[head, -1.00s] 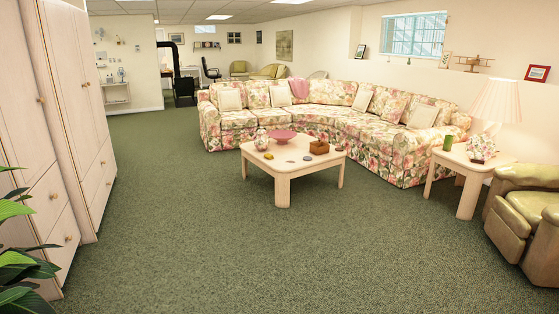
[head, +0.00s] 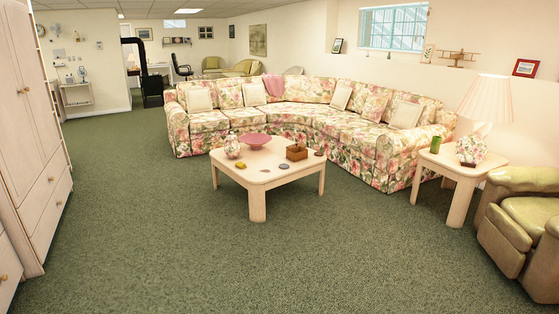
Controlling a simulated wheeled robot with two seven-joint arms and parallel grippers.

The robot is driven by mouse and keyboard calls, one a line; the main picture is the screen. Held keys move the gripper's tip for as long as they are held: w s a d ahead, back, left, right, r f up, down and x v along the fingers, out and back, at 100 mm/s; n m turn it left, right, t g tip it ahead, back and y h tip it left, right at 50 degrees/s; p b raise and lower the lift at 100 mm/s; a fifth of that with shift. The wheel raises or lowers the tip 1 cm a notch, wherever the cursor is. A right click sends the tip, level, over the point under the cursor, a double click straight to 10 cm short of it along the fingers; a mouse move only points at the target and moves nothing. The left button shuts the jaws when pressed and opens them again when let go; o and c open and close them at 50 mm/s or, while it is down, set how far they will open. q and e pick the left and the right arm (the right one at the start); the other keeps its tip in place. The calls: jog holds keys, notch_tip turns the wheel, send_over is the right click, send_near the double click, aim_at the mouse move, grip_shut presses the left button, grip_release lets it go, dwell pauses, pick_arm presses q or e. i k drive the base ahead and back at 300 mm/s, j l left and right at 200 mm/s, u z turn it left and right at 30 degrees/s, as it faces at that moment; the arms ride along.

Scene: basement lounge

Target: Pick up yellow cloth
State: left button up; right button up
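A small yellow item (head: 240,165) lies on the near left part of the coffee table (head: 257,187). It is too small to tell whether it is the yellow cloth. It sits in front of a floral vase (head: 232,147). Neither of my grippers is in view.
The table also holds a pink bowl (head: 255,140), a brown box (head: 296,152) and small dark items. A floral sofa (head: 385,148) curves behind it. A side table (head: 452,170) and green armchair (head: 525,225) stand right, a wardrobe (head: 35,150) left. The carpet in front is clear.

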aim_at(240, 165)
jog(key=i, duration=5.85)
jog(key=u, duration=0.4)
